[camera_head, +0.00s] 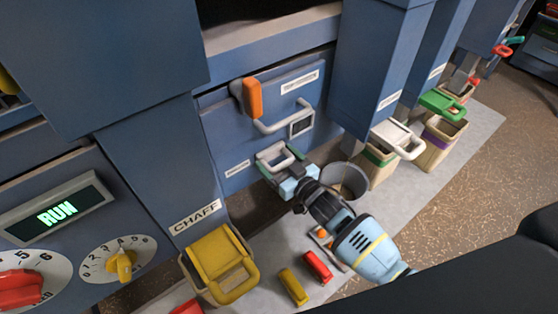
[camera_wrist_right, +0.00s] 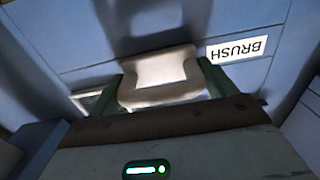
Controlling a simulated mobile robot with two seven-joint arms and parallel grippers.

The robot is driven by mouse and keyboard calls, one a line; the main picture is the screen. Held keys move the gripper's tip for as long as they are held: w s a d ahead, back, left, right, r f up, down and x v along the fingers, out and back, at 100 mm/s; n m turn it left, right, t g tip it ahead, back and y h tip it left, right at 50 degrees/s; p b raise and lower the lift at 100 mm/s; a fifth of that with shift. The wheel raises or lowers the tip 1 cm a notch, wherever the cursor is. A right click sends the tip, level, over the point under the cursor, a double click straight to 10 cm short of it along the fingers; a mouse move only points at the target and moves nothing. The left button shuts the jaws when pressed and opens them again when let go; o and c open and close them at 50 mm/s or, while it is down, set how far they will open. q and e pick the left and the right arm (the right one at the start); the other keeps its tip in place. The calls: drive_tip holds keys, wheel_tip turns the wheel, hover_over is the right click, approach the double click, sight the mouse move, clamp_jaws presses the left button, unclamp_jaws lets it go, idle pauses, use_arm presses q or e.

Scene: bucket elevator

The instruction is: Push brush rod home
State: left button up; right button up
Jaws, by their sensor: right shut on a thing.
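The brush rod's pale grey handle (camera_head: 277,155) is at the low front of the blue machine. It also shows in the right wrist view (camera_wrist_right: 162,72), close to the blue panel beside an upside-down BRUSH label (camera_wrist_right: 237,50). My right gripper (camera_head: 284,163) is shut on the handle, with one green finger on each side of it in the wrist view. The rod behind the handle is hidden, so I cannot tell how deep it sits. My left gripper is not in view.
Above the handle is a drawer front with a grey pull (camera_head: 284,123) and an orange lever (camera_head: 253,97). A grey bucket (camera_head: 346,180) stands behind my right wrist.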

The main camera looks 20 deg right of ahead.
drive_tip(key=shift+w+d+r, duration=0.2)
drive_tip(key=shift+w+r, duration=0.05)
drive_tip(key=o, duration=1.1)
drive_tip(key=shift+c, duration=0.2)
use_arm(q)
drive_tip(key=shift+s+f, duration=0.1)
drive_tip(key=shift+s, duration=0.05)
use_arm(e)
drive_tip(key=shift+w+a+f, duration=0.1)
drive_tip(key=shift+f, duration=0.05)
drive_tip(key=shift+s+f, duration=0.1)
drive_tip(key=shift+s, duration=0.35)
drive_tip(key=v, duration=0.6)
drive_tip(key=shift+w, duration=0.1)
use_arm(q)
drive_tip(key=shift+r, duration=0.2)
use_arm(e)
drive_tip(key=shift+s+d, duration=0.3)
drive_tip(key=shift+s, duration=0.3)
